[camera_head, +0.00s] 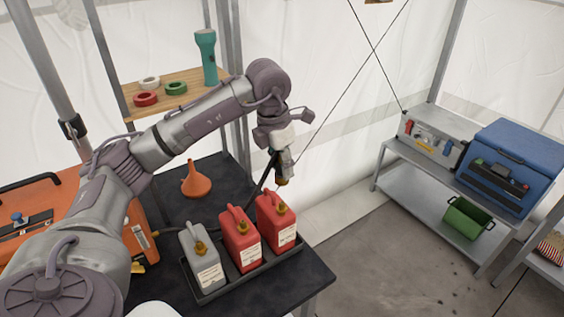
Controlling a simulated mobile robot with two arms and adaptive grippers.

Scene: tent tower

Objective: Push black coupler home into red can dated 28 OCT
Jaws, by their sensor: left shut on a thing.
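My left gripper (279,158) is in the air above the cans, pointing down and shut on a coupler (283,179). The coupler looks dark with a brass-coloured lower end, and it is small in view. A black hose hangs from beside the gripper down to the left. Two red cans stand in a black tray (211,295): a middle one (240,242) and a right one (275,222). Both have white labels, but the dates are too small to read. The coupler is apart from both cans, above the right one. My right gripper is not in view.
A grey can (202,262) shares the tray on the dark table (310,276). An orange funnel (196,182) stands behind. An orange case (40,220) is at left. A shelf (190,82) holds tape rolls and a teal flashlight (206,55). A metal rack stands right.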

